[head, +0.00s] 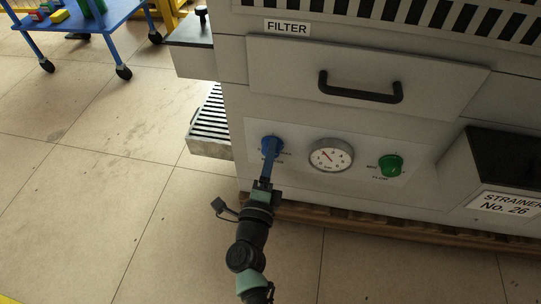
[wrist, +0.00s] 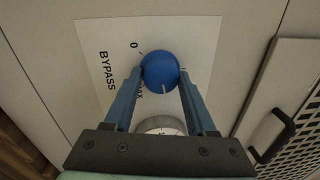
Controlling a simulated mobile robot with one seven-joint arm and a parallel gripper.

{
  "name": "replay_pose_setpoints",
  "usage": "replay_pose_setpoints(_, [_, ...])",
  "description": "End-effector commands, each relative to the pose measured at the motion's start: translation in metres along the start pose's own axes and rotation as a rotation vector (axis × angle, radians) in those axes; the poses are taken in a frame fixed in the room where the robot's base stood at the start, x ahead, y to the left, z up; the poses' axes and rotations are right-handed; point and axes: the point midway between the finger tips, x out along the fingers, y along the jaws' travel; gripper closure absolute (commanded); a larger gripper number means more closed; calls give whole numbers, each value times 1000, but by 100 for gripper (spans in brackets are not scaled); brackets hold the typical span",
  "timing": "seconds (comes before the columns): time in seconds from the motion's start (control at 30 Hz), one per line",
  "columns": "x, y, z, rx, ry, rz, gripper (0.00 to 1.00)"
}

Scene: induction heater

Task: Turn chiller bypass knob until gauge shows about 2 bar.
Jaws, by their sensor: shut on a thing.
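The blue bypass knob (head: 272,144) sits on the pale front panel of the machine, left of the gauge. My gripper (head: 267,160) reaches it from below in the head view. In the wrist view my two blue fingers (wrist: 161,83) are shut on the sides of the knob (wrist: 160,69). Its white mark points down in that view, with "0" at upper left and "MAX" at lower left, partly covered by a finger. The round gauge (head: 331,155) has a thin red needle pointing up and left; its numbers are too small to read. It is partly hidden in the wrist view (wrist: 162,124).
A green flow knob (head: 390,165) is right of the gauge. Above is a filter drawer with a black handle (head: 360,88). A box labelled "STRAINER No. 26" (head: 508,203) juts out at right. A blue cart (head: 92,18) stands far left; the floor between is clear.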

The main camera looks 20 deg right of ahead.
Motion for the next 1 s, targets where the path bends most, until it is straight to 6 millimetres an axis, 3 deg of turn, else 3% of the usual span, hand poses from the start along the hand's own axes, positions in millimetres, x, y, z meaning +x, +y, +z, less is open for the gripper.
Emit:
replay_pose_setpoints(0.67, [2,-2,0,69,5,-3,99])
replay_pose_setpoints(0.7, [2,-2,0,68,5,-3,42])
replay_pose_setpoints(0.87, [2,-2,1,68,5,-3,14])
replay_pose_setpoints(1.0, [2,-1,0,68,5,-2,14])
